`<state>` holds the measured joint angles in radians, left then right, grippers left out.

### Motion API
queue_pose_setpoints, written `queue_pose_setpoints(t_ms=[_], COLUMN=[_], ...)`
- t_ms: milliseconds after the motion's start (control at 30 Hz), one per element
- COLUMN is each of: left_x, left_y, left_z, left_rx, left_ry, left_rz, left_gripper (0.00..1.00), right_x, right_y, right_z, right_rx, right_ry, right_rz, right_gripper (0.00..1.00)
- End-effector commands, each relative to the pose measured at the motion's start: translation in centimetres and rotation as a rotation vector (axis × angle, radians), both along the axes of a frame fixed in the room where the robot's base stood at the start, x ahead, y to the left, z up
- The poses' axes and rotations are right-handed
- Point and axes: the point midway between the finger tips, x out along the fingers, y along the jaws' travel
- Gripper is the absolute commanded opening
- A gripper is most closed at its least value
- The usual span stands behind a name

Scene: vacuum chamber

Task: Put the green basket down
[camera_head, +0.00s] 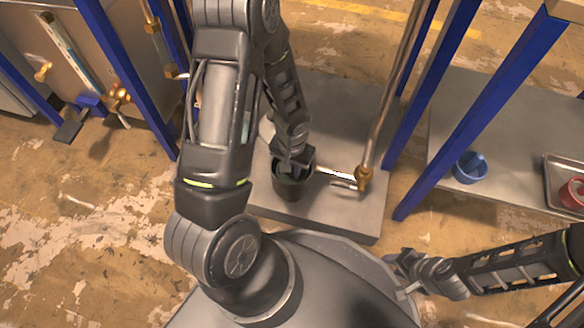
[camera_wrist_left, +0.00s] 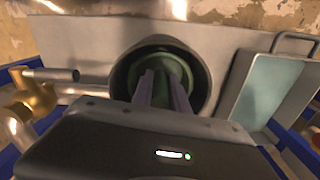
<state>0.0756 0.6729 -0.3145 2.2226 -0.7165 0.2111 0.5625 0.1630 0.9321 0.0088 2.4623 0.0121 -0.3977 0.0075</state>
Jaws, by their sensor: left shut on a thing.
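The green basket (camera_wrist_left: 172,64) is round and sits within the mouth of a dark round pot (camera_wrist_left: 205,75) in the left wrist view. My left gripper (camera_wrist_left: 163,80) reaches down into the pot with its fingers shut on the basket. In the head view the gripper (camera_head: 292,158) is over the pot (camera_head: 290,191), which stands on a grey platform (camera_head: 345,225). The gripper and arm hide much of the basket, and I cannot tell whether it touches the pot's bottom. My right gripper (camera_head: 402,265) is low at the right, near my base; its jaws are unclear.
A metal pipe with a brass fitting (camera_head: 363,178) stands close to the pot's right. A pale green panel with a metal frame (camera_wrist_left: 270,85) is on the other side. Blue posts (camera_head: 440,90) flank the platform. A blue cup (camera_head: 470,167) and a tray (camera_head: 553,170) with a red cup are further right.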

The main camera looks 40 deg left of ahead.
Motion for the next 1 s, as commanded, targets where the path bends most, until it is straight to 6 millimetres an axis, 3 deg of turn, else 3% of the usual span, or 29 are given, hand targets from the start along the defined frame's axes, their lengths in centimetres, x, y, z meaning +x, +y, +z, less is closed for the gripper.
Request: queue_pose_setpoints(t_ms=[233,267,500,800,1000], left_x=[0.0,0.0,0.0,0.0,0.0], left_y=[0.0,0.0,0.0,0.0,0.0], left_z=[-0.4,-0.4,-0.4,-0.2,1.4], left_rx=[0.000,0.000,0.000,0.000,0.000], left_ry=[0.000,0.000,0.000,0.000,-0.001], left_rz=[0.001,0.001,0.001,0.001,0.002], left_gripper=[0.00,0.22,0.41,0.41,0.41], right_x=[0.1,0.1,0.1,0.0,-0.2], right_y=[0.0,0.0,0.0,0.0,0.1], right_z=[-0.3,-0.3,-0.3,-0.2,1.2], right_rx=[0.001,0.001,0.001,0.001,-0.001], right_ry=[-0.001,-0.001,0.000,0.000,0.002], right_rz=[0.000,0.000,0.000,0.000,0.002], right_gripper=[0.36,0.36,0.36,0.36,0.36])
